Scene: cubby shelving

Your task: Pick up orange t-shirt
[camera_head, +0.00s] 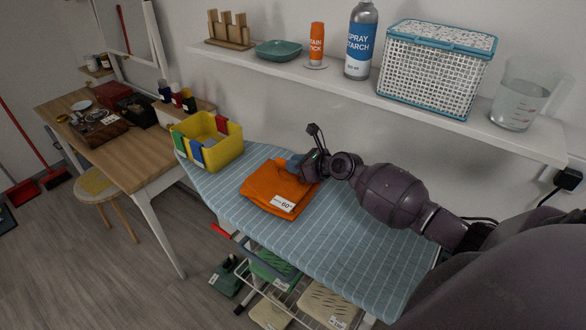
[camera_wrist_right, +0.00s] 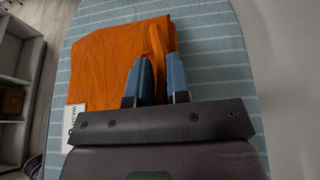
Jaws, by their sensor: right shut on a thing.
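The orange t-shirt (camera_head: 272,187) lies folded on the blue checked ironing board (camera_head: 352,237), with a white tag on its front corner. In the right wrist view the t-shirt (camera_wrist_right: 112,62) fills the area ahead of and left of the fingers. My right gripper (camera_head: 298,166) reaches in from the right to the t-shirt's far right edge. In the right wrist view its blue fingers (camera_wrist_right: 160,75) are close together, with a raised fold of orange cloth between them. The t-shirt still rests on the board. My left gripper is not in view.
A yellow bin (camera_head: 222,152) with coloured clips stands on the board's left end. A wooden table (camera_head: 135,166) is at left. The board's right part is clear.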

